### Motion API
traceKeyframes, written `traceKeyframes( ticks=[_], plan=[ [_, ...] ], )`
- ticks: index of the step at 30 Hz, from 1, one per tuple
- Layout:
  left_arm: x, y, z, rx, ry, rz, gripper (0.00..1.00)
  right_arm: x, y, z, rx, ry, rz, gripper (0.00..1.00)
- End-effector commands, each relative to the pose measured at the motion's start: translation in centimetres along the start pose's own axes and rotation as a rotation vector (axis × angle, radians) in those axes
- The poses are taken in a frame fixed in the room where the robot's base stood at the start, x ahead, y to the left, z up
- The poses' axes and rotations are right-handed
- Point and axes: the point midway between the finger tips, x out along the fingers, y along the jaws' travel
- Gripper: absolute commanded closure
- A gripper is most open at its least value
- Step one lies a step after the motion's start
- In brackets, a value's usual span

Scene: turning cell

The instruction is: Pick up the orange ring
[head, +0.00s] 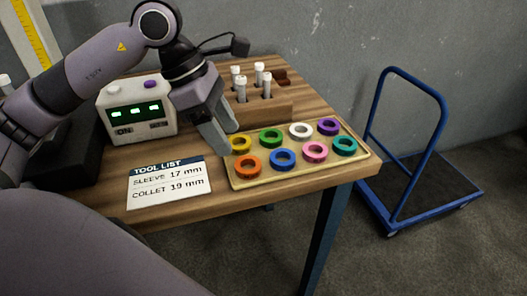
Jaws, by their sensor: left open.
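The orange ring (247,166) lies flat at the near left corner of a shallow wooden tray (306,177). It is in the near row, with a blue ring (282,159) to its right and a yellow ring (240,144) behind it. My left gripper (229,146) comes down from the upper left with its fingers pointing down at the tray's left edge, close to the yellow ring and behind the orange ring. It is open with nothing seen between its fingers. The orange ring is in full view. My right gripper is not in view.
A pink ring (315,152), green (271,138), white (301,130), purple (328,127) and teal (344,146) rings share the tray. A wooden rack (276,111) with white-capped tubes stands behind. A tool list card (169,183) and display box (138,112) are left. A blue cart (420,190) stands right.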

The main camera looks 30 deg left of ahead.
Motion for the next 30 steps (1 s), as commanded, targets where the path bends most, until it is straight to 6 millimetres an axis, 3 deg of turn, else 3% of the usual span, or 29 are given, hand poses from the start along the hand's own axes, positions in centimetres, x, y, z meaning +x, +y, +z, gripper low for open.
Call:
traceKeyframes(
  ticks=[7,18,26,30],
  plan=[
    [2.0,0.1,-0.1,0.000,0.007,0.002,0.43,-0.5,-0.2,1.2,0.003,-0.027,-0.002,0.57],
    [6.8,0.2,0.0,0.000,0.005,0.001,0.43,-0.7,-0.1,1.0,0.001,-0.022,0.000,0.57],
    [7.1,0.2,0.0,0.000,0.004,0.003,0.43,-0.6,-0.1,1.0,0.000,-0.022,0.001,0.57],
    [7.1,0.2,0.0,0.000,0.004,0.003,0.78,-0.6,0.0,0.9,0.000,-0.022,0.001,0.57]
  ],
)
